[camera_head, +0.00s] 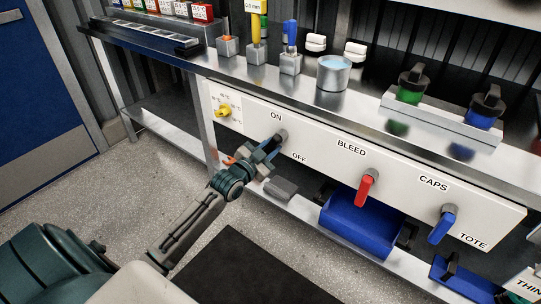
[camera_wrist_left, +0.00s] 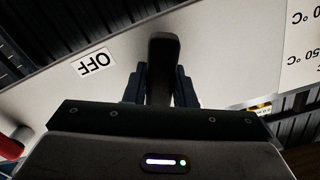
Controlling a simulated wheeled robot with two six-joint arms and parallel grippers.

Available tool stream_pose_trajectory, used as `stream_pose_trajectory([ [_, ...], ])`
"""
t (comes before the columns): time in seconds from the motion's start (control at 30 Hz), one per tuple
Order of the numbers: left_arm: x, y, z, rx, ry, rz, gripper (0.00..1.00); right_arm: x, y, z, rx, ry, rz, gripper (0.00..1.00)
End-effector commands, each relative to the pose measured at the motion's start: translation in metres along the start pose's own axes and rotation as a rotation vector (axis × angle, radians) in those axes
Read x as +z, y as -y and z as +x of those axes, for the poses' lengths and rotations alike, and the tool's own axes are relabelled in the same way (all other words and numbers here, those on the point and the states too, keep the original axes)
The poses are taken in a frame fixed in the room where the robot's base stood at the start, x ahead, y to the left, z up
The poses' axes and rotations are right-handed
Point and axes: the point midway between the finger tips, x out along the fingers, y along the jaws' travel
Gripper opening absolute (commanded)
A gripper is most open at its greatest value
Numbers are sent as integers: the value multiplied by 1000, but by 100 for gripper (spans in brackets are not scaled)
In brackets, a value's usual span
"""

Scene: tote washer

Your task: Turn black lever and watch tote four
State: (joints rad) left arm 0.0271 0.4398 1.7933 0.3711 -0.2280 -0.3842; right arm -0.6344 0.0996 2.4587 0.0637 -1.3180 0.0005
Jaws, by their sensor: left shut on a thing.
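The black lever (camera_wrist_left: 163,62) is on the white panel (camera_head: 320,142) under the bench, between the ON label (camera_head: 276,117) and the OFF label (camera_head: 299,157). Its base shows in the head view (camera_head: 282,136). My left gripper (camera_head: 266,152) is shut on the lever. In the left wrist view the two fingers (camera_wrist_left: 160,85) stand on either side of it, and the OFF label (camera_wrist_left: 94,62) shows upside down to the left. The word TOTE (camera_head: 473,241) shows at the panel's lower right; no tote four can be made out. My right gripper is not in view.
A red BLEED lever (camera_head: 367,188) and a blue CAPS lever (camera_head: 441,225) hang to the right. A yellow knob (camera_head: 224,111) is left. A metal cup (camera_head: 333,74) stands on the bench above. Blue containers (camera_head: 357,226) lie on the lower shelf.

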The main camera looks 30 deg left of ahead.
Motion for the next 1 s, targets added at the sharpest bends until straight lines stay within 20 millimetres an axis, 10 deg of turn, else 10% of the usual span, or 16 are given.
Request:
stream_pose_trajectory([
  [0.8, -8, 26, 0, 2, 2, 771, 0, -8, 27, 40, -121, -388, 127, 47],
  [1.0, -13, 30, 0, 3, 3, 926, 0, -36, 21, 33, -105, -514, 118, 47],
])
